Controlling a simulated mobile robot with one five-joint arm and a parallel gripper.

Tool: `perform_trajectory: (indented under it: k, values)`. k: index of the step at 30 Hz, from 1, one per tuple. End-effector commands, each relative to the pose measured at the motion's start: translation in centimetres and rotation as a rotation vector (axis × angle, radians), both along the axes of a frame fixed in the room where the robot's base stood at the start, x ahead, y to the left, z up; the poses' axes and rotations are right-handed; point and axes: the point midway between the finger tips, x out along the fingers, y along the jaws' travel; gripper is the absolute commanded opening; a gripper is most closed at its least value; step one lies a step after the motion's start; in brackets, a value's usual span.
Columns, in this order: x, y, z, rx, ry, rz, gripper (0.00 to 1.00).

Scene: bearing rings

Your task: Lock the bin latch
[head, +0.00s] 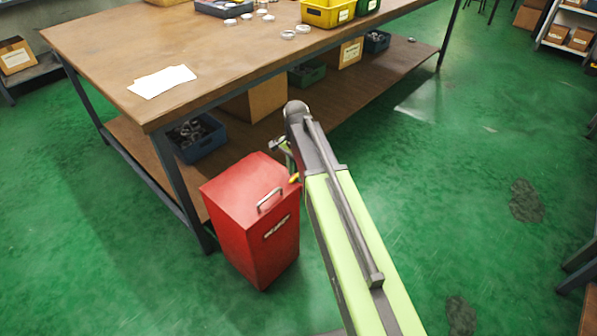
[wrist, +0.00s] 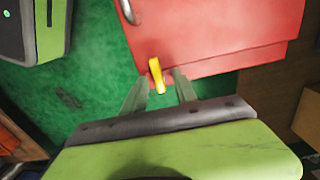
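The red bin (head: 232,196) stands upright on the floor, its lid down, beside the workbench's front leg. A silver handle (head: 269,199) is on it, and part of the handle shows in the wrist view (wrist: 127,11). The yellow latch (wrist: 157,75) sticks out from the bin's edge; in the head view the latch (head: 294,178) is a small yellow piece at the bin's right side. My gripper (wrist: 159,77) is open, with one finger on each side of the latch's outer end. No clear contact shows. In the head view my arm partly hides the gripper.
The wooden workbench (head: 110,45) with a lower shelf stands behind the bin. Paper sheets (head: 162,81), metal rings and a yellow tray (head: 326,14) are on top. A blue crate (head: 196,142) sits on the shelf. Green floor right of my arm is open, with dark stains.

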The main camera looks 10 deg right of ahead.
Motion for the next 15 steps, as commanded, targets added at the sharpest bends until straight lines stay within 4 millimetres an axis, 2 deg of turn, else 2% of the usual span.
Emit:
perform_trajectory:
  k: [8,11,15]
  values:
    - [-0.1,0.0,0.2,0.0,0.002,0.001,0.35]
    - [-0.1,0.0,0.9,0.0,0.003,0.001,0.35]
    - [-0.1,0.0,3.0,0.0,0.003,0.001,0.35]
